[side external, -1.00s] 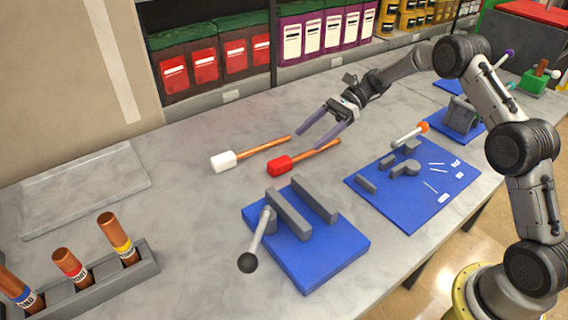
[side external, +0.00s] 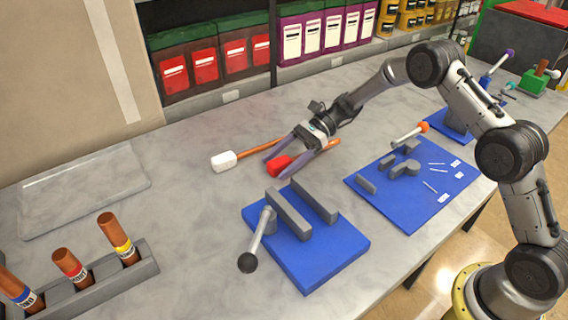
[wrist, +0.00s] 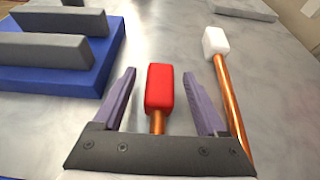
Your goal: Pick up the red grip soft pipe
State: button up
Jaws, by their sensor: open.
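The red grip soft pipe (side external: 281,166) lies on the grey table, its red block facing away from my arm and its copper pipe running back under my gripper. My gripper (side external: 280,164) is open, with its two purple fingers low over the table on either side of the red grip. In the wrist view the red grip (wrist: 160,88) sits between the fingertips (wrist: 162,78) with a gap on each side. The copper pipe passes beneath the gripper's palm, which hides most of it there.
A white-grip copper pipe (side external: 223,161) lies close beside, and also shows in the wrist view (wrist: 216,42). A blue vise base (side external: 340,245) with grey jaws stands in front. A rack (side external: 90,290) of copper tubes and a flat grey tray (side external: 85,188) are at left.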

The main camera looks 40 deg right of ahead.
grip_shut()
dwell(0.3)
jog(key=shift+r, duration=0.1)
